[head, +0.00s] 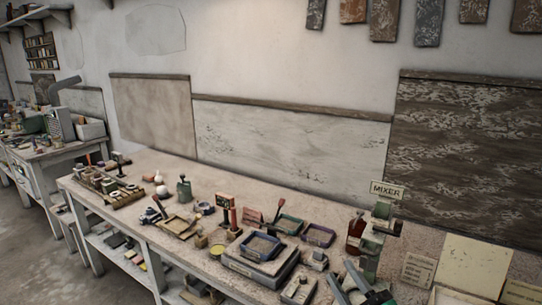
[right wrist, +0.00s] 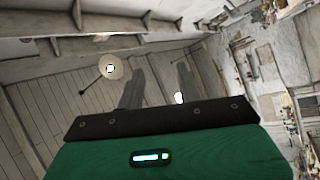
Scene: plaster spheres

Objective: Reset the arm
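My right gripper (head: 342,271) shows at the bottom edge of the head view, right of centre, in front of the workbench (head: 225,185). In the right wrist view its two dark fingers (right wrist: 160,80) stand apart with nothing between them. That camera looks up toward the ceiling, past my green gripper body. My left gripper is in neither view. Small white plaster spheres (head: 158,178) sit toward the left end of the bench, far from my right gripper.
A mixer with a sign (head: 387,190) and a brown bottle (head: 355,232) stand close behind my right gripper. A scale with a blue tray (head: 261,246) and other small trays lie to its left. A ceiling lamp (right wrist: 110,68) shows in the wrist view.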

